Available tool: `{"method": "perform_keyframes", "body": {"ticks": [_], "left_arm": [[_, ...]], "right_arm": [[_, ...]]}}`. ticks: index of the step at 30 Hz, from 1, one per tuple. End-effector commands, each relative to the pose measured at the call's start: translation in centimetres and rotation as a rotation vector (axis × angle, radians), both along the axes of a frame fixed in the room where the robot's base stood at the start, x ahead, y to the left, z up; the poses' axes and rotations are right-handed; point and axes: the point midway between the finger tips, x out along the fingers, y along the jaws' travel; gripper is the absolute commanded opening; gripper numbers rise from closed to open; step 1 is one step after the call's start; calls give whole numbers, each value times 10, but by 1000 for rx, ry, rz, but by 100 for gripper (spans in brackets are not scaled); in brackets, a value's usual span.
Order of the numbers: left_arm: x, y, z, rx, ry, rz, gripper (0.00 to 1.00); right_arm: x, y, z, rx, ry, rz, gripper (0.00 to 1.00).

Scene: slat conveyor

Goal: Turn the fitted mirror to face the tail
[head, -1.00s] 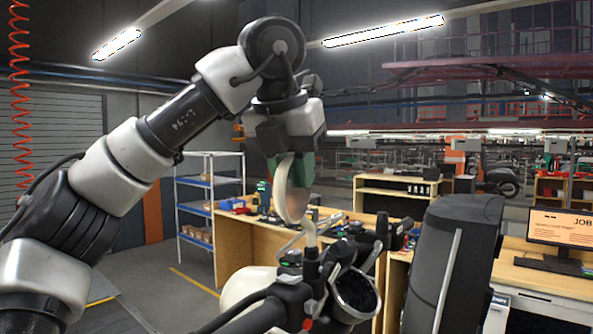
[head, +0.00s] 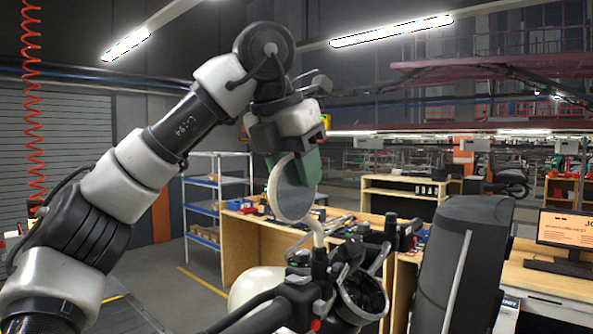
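The fitted mirror (head: 291,197) is a round disc with a cream rim and grey glass. It stands on a cream stem (head: 318,236) that runs down to the dark handlebar of a scooter (head: 256,286). The glass side shows obliquely. My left gripper (head: 298,170), with green fingers, comes down from above and appears shut on the mirror's upper part. The mirror hides part of the fingers. My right gripper is not in view.
Handlebar parts and a round dark housing (head: 362,292) sit close below and right of the mirror. A tall dark padded thing (head: 458,265) stands at the right. Behind are a wooden workbench (head: 250,248), a blue-shelved rack (head: 204,208) and a monitor (head: 567,231).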

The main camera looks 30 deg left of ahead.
Motion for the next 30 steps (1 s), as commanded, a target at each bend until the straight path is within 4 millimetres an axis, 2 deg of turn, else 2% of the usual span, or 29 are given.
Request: {"method": "perform_keyframes", "body": {"ticks": [1, 3, 14, 30], "left_arm": [[0, 0, 0, 0, 0, 0, 48], [0, 0, 0, 0, 0, 0, 56], [-2, 0, 5, 1, -2, 2, 56], [-34, 5, 85, 2, -1, 3, 56]], "right_arm": [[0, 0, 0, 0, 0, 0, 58], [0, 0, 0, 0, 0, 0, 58], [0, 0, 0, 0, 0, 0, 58], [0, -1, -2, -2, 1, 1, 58]]}}
